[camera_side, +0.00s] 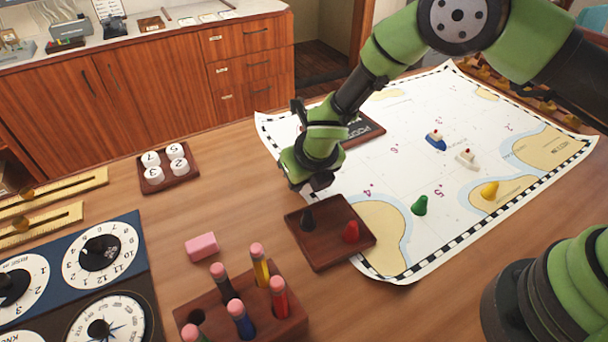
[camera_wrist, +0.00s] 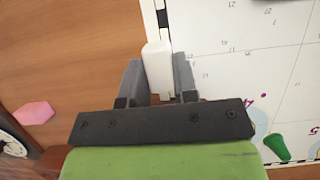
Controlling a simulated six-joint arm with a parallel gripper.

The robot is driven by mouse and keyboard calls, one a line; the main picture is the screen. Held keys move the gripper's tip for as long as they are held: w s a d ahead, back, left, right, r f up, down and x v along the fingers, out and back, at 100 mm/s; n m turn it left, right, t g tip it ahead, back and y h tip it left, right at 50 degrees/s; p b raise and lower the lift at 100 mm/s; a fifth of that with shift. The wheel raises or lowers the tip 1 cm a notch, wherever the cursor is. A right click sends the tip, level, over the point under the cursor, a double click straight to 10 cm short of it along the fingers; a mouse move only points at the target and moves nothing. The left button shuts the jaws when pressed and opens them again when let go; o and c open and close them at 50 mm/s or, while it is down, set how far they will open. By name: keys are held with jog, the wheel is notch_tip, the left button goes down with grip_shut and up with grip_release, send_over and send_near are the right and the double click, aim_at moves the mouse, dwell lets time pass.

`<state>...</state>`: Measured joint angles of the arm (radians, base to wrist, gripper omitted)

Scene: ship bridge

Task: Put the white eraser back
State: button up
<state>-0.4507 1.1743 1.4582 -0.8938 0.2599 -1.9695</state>
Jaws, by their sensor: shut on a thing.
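The white eraser (camera_wrist: 157,68) is a pale upright-looking block between the two grey fingers of my gripper (camera_wrist: 157,82) in the wrist view. The fingers press on its two sides and its far end sticks out beyond them. In the side view my gripper (camera_side: 316,183) hangs over the wooden table at the chart's left edge, just behind the dark tray with game pieces; the eraser is hidden there. I cannot tell how high it is above the table.
A pink eraser (camera_side: 202,246) lies on the table left of the dark tray (camera_side: 329,258). A pencil holder (camera_side: 258,323) stands in front. A numbered-peg tray (camera_side: 182,183) sits at left. The chart (camera_side: 392,183) bears a dark board (camera_side: 367,131) and several small pieces. Bare table lies left of my gripper.

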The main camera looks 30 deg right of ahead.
jog(key=shift+f, duration=0.1)
jog(key=o, duration=0.8)
jog(key=v, duration=1.2)
